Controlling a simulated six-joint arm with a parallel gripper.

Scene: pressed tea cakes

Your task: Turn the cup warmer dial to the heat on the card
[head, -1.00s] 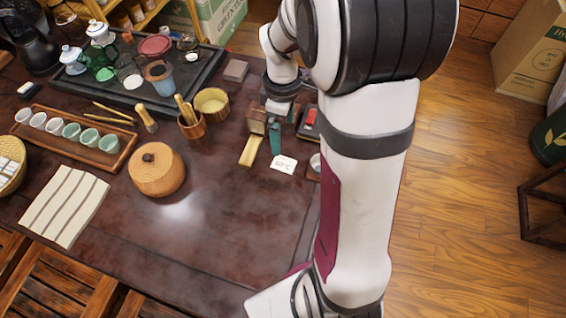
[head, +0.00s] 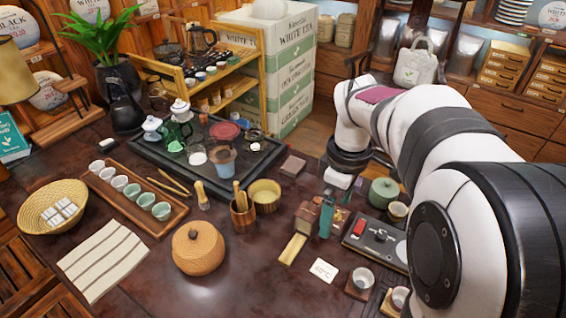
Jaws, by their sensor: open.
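The cup warmer (head: 365,248) is a flat dark unit on the right of the table in the head view. It has a red switch and a small round dial (head: 381,235) on top; the dial's pointer setting is too small to read. A white card (head: 323,270) with a printed temperature lies on the table to its left; its digits are not clear. My gripper (head: 337,196) is open and above the table, behind and left of the warmer. It is apart from the dial. Its fingers are small and partly hard to make out.
A wooden box (head: 307,216) and a teal upright item (head: 327,217) stand left of the warmer. A lidded green pot (head: 383,192) is behind it. Small cups (head: 362,278) stand in front.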

